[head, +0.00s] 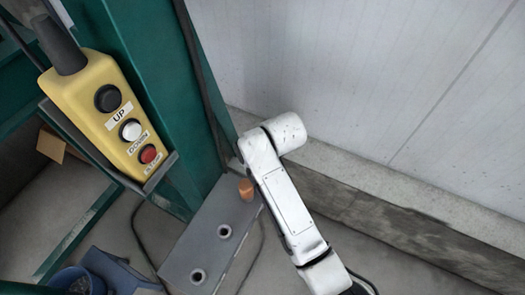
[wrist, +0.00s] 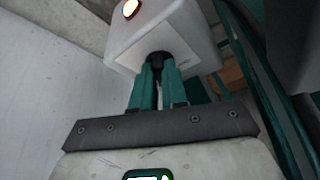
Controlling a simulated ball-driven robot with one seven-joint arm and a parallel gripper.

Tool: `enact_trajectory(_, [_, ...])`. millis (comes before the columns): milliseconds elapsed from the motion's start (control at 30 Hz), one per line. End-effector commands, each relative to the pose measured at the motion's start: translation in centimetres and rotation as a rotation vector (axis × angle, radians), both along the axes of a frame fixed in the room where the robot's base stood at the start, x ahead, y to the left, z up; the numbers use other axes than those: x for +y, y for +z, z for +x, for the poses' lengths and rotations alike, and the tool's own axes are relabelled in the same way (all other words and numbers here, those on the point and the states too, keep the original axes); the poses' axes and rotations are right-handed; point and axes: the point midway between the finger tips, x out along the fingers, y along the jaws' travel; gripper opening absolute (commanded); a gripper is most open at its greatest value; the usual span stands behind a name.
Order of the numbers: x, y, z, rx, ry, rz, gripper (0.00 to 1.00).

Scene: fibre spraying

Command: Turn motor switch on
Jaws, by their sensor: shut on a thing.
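In the wrist view my gripper (wrist: 158,78) has its green fingers closed around a black round knob (wrist: 158,58). The knob sits on the near face of a pale grey box (wrist: 195,35), and I take it for the motor switch. An orange lamp (wrist: 130,8) glows on another face of that box. The head view shows a grey box (head: 188,248) with an orange lamp (head: 246,190) at its far end and two round dark fittings. It seems to be the same box. My white arm stands beside it there, and my gripper and the knob are hidden. The knob's markings cannot be read.
A yellow pendant (head: 95,105) with black, white and red buttons hangs at the upper left in a holder on a green steel post (head: 150,60). A pale wall (head: 390,70) and concrete ledge (head: 370,185) lie to the right. A blue bucket (head: 75,280) stands lower left.

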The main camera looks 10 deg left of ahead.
Motion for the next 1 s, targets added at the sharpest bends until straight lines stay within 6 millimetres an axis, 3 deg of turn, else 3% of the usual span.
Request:
enact_trajectory(300, [0.18,0.16,-0.01,-0.003,-0.099,0.001,0.0])
enact_trajectory(800, [0.17,0.13,0.01,-0.003,-0.116,0.002,0.0])
enact_trajectory(833, [0.17,0.13,0.01,-0.003,-0.116,0.003,0.16])
enact_trajectory(1000, [0.15,0.08,-0.02,-0.002,-0.115,0.001,0.32])
